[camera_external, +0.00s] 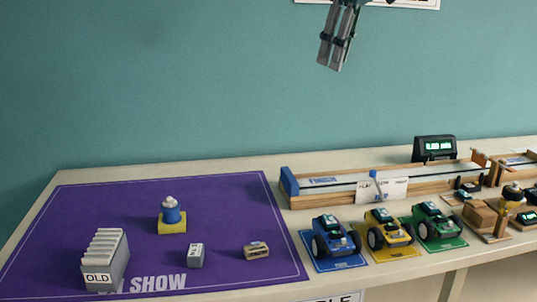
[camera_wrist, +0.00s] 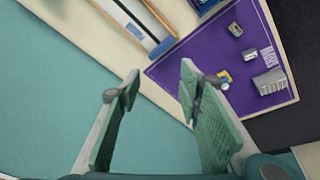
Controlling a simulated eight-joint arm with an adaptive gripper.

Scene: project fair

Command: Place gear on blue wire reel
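A blue reel (camera_external: 172,215) stands upright on a yellow block (camera_external: 172,226) on the purple mat. A small pale grey piece (camera_external: 170,202), which looks like the gear, sits on top of the reel; its teeth are too small to make out.
The purple mat (camera_external: 110,215) also holds an "OLD" file rack (camera_external: 106,260), a grey block (camera_external: 195,256) and a small tan block (camera_external: 257,250). Toy cars, including a blue one (camera_external: 335,238), and a long track (camera_external: 350,185) stand to the right. The air around my gripper is clear.

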